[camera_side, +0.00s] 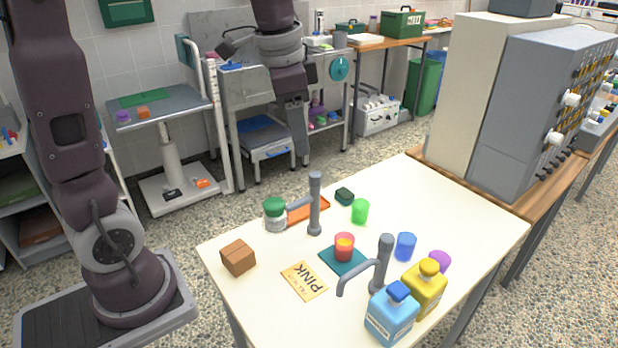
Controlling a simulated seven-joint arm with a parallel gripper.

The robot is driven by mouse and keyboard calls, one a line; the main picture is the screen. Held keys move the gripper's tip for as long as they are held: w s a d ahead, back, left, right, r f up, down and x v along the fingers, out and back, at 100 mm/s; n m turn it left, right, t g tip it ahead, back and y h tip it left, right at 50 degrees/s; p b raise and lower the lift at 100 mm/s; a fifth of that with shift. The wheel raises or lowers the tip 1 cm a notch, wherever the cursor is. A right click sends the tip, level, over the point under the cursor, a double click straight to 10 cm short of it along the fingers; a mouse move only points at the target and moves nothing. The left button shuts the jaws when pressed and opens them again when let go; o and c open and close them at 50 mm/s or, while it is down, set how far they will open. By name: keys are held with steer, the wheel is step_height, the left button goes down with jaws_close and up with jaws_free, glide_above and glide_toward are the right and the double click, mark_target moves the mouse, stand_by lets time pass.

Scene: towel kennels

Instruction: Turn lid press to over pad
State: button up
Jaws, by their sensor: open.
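Two grey posts with side arms stand on the table; I cannot tell which is the lid press. The back post (315,208) has its arm pointing left, ending at a green-lidded jar (275,220). The front post (381,265) has its arm pointing to the lower left, with a bent-down tip over bare table. A teal pad (329,257) lies between the posts with a red cup (344,250) on it. An orange pad (318,208) lies behind the back post. My gripper (300,150) hangs above and behind the table, open and apart from everything.
A brown box (238,258) and a PINK card (304,280) lie at front left. Green (360,211), blue (406,246) and purple (440,261) cups stand right. Blue (391,318) and yellow (425,291) bottles crowd the front post. The table's right rear is clear.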

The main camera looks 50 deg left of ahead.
mark_target(315, 174)
steer(key=w+a+f+m, duration=0.1)
steer(key=w+a+f, duration=0.1)
steer(key=w+f, duration=0.1)
steer(key=w+a+f+m+g, duration=0.1)
steer(key=w+a+f, duration=0.2)
steer(key=w+a+f+m+g, duration=0.1)
steer(key=w+a+f, duration=0.1)
steer(key=w+f, duration=0.2)
steer(key=shift+a+f+m, duration=0.1)
steer(key=shift+a+m, duration=0.2)
steer(key=shift+a, duration=0.1)
step_height(315, 174, down, 7)
steer(key=shift+f, duration=0.1)
jaws_close()
stand_by(0.4)
